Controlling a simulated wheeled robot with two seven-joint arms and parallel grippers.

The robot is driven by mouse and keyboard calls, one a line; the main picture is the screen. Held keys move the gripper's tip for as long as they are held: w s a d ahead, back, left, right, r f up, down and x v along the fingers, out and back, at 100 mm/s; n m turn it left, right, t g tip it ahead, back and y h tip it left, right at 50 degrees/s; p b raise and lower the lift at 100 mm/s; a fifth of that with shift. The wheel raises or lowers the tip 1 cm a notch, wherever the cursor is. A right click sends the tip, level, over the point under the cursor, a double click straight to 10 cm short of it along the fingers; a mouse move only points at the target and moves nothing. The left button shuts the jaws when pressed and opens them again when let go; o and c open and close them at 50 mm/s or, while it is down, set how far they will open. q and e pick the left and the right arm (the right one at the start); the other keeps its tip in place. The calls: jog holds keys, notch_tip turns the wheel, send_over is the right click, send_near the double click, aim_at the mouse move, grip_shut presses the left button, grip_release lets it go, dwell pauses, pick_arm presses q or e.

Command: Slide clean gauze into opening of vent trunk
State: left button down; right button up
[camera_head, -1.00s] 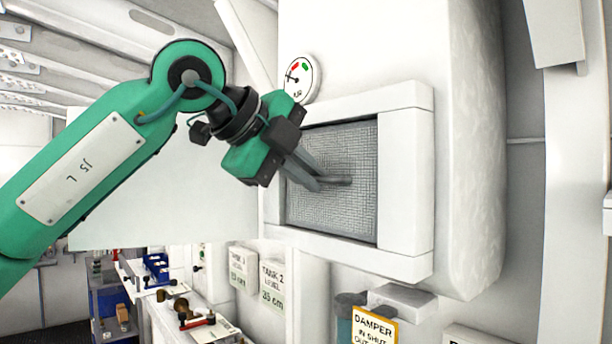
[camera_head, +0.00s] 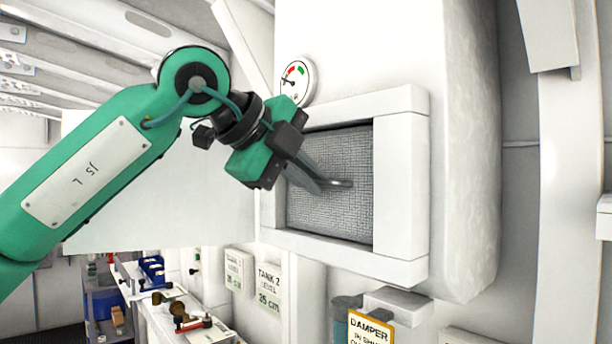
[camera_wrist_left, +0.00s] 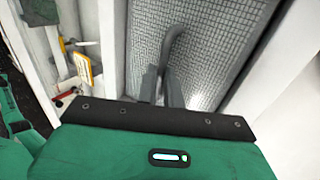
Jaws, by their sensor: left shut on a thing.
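The clean gauze (camera_head: 348,215) is a grey mesh panel with a dark bar handle on its face. It stands within the square white-framed opening of the vent trunk (camera_head: 402,180). A narrow dark gap shows along its top edge; how deep it sits is hard to tell. My left gripper (camera_head: 334,184) reaches in from the left, shut on the gauze's handle. In the left wrist view the fingers (camera_wrist_left: 160,86) meet the curved handle (camera_wrist_left: 175,42), with the mesh (camera_wrist_left: 228,40) behind it. My right gripper is not in view.
A round gauge (camera_head: 297,82) sits on the trunk just above the frame's upper left corner. Below are a yellow-edged damper sign (camera_head: 370,328) and tank level cards (camera_head: 268,289). A bench (camera_head: 170,310) with small fittings lies lower left. The space right of the trunk frame looks clear.

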pick_arm(q)
jog(key=shift+w+d, duration=0.25)
jog(key=shift+d, duration=0.15)
dwell(0.3)
jog(key=c, duration=1.5)
grip_release()
jog(key=shift+o, duration=0.2)
jog(key=s+a+b, duration=0.5)
jog(key=a, duration=0.2)
jog(key=shift+s+a, duration=0.15)
dwell(0.3)
